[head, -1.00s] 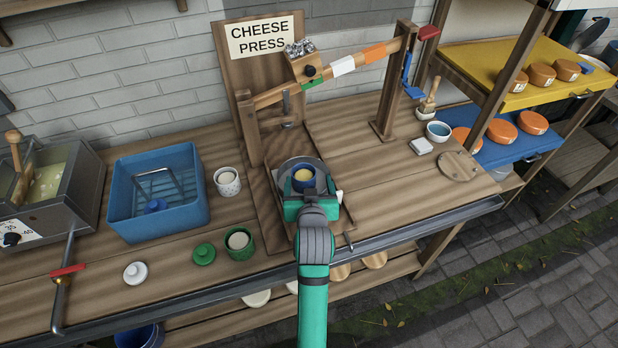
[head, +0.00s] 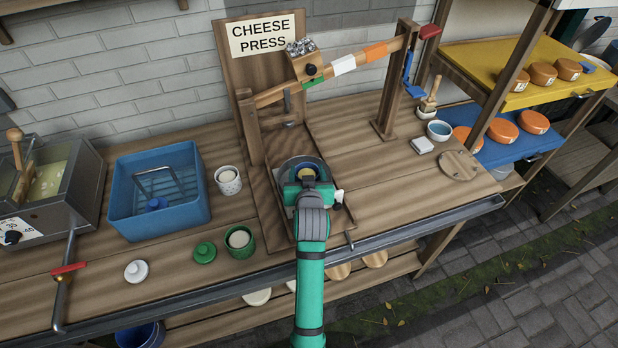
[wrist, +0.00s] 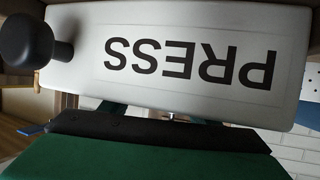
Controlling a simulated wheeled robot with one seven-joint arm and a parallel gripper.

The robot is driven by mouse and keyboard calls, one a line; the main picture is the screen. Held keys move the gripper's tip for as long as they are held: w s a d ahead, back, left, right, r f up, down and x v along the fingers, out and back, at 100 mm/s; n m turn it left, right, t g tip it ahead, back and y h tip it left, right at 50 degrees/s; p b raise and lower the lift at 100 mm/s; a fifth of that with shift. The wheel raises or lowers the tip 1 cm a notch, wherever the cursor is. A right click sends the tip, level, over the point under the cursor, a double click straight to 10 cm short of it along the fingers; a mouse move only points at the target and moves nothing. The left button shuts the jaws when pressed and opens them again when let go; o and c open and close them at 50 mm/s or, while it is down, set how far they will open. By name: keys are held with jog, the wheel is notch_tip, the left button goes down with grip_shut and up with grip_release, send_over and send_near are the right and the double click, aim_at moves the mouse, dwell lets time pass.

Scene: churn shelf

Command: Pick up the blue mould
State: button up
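The blue mould (head: 307,174), a small round cup with cream-coloured curd inside, stands on the round metal plate of the cheese press in the head view. My gripper (head: 306,180) is right at it, reaching in from the front, and its green body covers the near part of the mould. Its fingertips are hidden, so I cannot tell whether they touch or hold the mould. In the wrist view the green gripper body (wrist: 150,157) fills the bottom and the mould does not show. A pale plate marked PRESS (wrist: 190,55) with a black knob fills most of that view.
The press lever (head: 340,67) slants above the plate. To the left stand a white speckled mould (head: 228,186), a green mould (head: 240,252), a green lid (head: 204,252), a white lid (head: 137,271) and a blue tub (head: 190,218). The bench right of the press is mostly clear.

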jog(key=shift+a, duration=0.3)
jog(key=c, duration=0.3)
jog(key=shift+a, duration=0.3)
jog(key=shift+s+d+r, duration=0.1)
